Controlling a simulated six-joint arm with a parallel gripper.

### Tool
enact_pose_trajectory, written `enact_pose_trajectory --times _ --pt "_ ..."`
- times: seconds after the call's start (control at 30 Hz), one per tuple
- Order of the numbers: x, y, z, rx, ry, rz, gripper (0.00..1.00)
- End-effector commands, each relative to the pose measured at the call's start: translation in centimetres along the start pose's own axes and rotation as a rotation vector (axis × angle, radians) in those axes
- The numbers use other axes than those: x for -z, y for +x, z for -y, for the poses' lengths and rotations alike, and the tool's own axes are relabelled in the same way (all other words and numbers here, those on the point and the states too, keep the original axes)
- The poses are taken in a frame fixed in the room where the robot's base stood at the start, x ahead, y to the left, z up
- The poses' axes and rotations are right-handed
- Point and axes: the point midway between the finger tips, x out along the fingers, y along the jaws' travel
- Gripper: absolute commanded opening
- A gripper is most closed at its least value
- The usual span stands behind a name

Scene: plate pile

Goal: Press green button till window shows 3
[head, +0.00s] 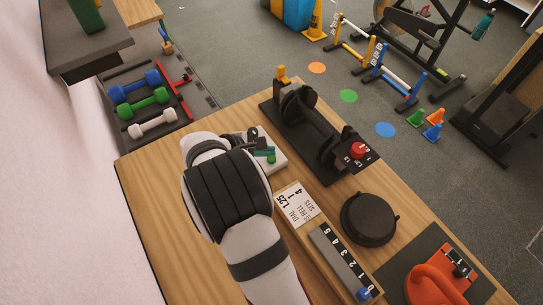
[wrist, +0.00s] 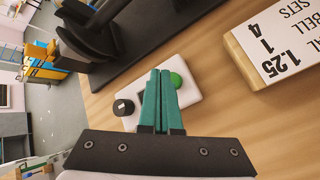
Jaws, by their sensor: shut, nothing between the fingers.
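A white box (wrist: 190,93) sits on the wooden table in the wrist view. The round green button (wrist: 176,80) is on its top, just right of my fingertips and partly covered by them. A black knob (wrist: 123,107) is at its left side. A dark window area lies left of the fingers, mostly hidden, and no digit can be read. My gripper (wrist: 160,73) is shut and empty, its teal fingers over the box beside the button; I cannot tell whether they touch it. In the head view the white box (head: 279,161) shows beyond my arm, with the green button (head: 271,159) near the fingers.
A black stand with a dumbbell (head: 300,105) and a red knob (head: 358,150) lies behind the box. A printed card (head: 297,205), a numbered slider (head: 345,265), a black round disc (head: 368,218) and an orange kettlebell-shaped item (head: 435,285) stand at the right. The table's left part is clear.

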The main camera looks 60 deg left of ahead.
Motion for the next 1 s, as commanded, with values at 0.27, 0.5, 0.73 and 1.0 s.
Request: enact_pose_trajectory --times 0.27,0.5,0.73,1.0 --pt "0.00 0.00 0.00 0.000 0.000 0.000 0.00" --pt "0.00 0.00 0.00 0.000 0.000 0.000 0.00" --pt "0.00 0.00 0.00 0.000 0.000 0.000 0.00" --pt "0.40 0.55 0.42 0.001 -0.001 0.000 0.00"
